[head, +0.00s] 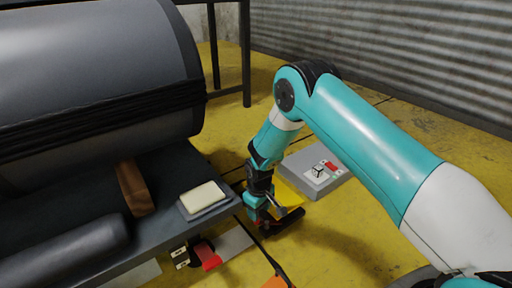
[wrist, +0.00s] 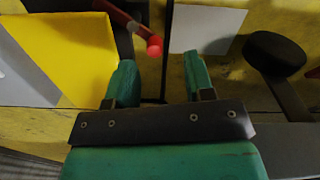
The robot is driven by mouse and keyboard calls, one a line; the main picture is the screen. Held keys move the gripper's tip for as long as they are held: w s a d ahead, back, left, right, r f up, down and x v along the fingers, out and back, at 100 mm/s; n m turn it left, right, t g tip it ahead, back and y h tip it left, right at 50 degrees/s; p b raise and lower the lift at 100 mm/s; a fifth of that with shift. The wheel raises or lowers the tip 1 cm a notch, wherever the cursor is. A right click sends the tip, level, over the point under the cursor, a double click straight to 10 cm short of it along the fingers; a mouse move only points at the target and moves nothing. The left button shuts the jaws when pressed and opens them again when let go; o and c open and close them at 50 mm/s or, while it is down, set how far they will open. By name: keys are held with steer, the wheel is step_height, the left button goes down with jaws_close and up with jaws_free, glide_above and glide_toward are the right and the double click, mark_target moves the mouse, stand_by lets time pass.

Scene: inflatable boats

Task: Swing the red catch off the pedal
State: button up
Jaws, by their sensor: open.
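The red catch (wrist: 153,46) shows in the wrist view as a thin dark red bar with a bright red rounded end. It lies just beyond the gap between my fingertips, apart from both. A yellow plate (wrist: 62,55), which looks like the pedal, is left of it; it also shows beside my gripper in the head view (head: 290,194). The catch's far end runs out of the wrist picture, so I cannot tell how it sits on the pedal. My gripper (wrist: 160,78) is open and empty, pointing down low beside the bench in the head view (head: 262,222).
A dark bench (head: 165,180) with a large rolled bundle (head: 95,70) stands left of my arm. A grey box (head: 316,164) with a label and red mark lies behind the gripper. A black round knob (wrist: 275,52) is right of the catch.

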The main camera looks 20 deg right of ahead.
step_height(320, 180, up, 23)
steer(key=s+a+p, duration=0.1)
steer(key=p, duration=1)
steer(key=shift+s+a+y, duration=0.15)
steer(key=shift+a+y, duration=0.1)
steer(key=shift+y, duration=0.05)
steer(key=shift+f, duration=0.1)
steer(key=m+b, duration=0.5)
steer(key=m, duration=0.7)
glide_above(268, 223)
steer(key=w+a, duration=0.2)
steer(key=a, duration=0.2)
step_height(268, 223, down, 13)
step_height(268, 223, down, 17)
steer(key=b, duration=0.9)
steer(key=shift+s+d+r+b, duration=0.1)
steer(key=shift+s+r+b, duration=0.1)
steer(key=shift+b, duration=0.15)
steer(key=shift+c, duration=0.4)
jaws_close()
